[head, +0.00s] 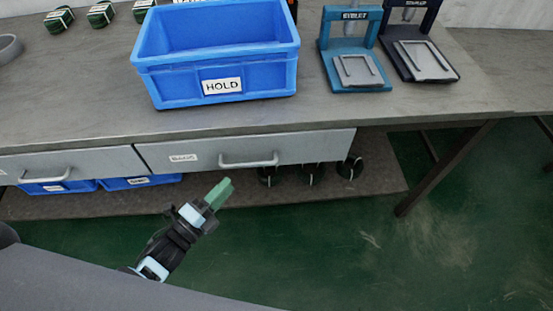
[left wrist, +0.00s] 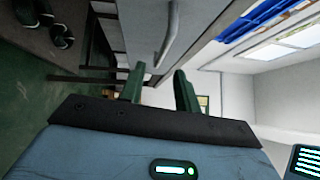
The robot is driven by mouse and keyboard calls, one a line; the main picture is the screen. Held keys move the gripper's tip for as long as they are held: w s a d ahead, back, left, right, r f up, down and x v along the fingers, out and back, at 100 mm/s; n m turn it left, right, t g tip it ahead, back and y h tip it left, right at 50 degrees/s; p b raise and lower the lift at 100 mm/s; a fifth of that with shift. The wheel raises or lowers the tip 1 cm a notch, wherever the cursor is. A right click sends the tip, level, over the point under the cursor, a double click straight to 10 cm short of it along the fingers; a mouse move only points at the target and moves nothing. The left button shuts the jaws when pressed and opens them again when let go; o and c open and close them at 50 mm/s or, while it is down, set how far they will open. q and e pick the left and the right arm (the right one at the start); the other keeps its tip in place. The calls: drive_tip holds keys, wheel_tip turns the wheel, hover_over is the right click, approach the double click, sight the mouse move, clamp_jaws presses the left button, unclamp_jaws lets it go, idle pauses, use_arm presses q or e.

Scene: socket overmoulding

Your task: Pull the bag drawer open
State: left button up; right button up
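The drawer (head: 210,152) under the bench has a grey front, a small label too blurred to read surely, and a bar handle (head: 250,161). Its front looks flush with the bench, so it is closed. My left gripper (head: 219,192) is below and left of that handle, apart from it, with green fingers pointing up towards the drawer. In the left wrist view the two fingers (left wrist: 159,78) stand apart with nothing between them. The handle (left wrist: 172,38) shows beyond the fingertips there. My right gripper is not in view.
A second drawer (head: 75,168) with its own handle sits to the left. Blue bins (head: 140,181) and dark round items (head: 312,174) are on the shelf below. A blue HOLD crate (head: 220,84) and two presses (head: 352,55) stand on the bench (head: 90,95). Green floor in front is clear.

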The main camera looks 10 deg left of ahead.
sight(249, 163)
use_arm(q)
drive_tip(key=shift+w+d+r+m+h, duration=0.15)
drive_tip(key=shift+w+d+m+h, duration=0.25)
drive_tip(key=shift+w+d+m, duration=0.25)
drive_tip(key=shift+x, duration=3.85)
drive_tip(key=shift+a, duration=0.1)
clamp_jaws()
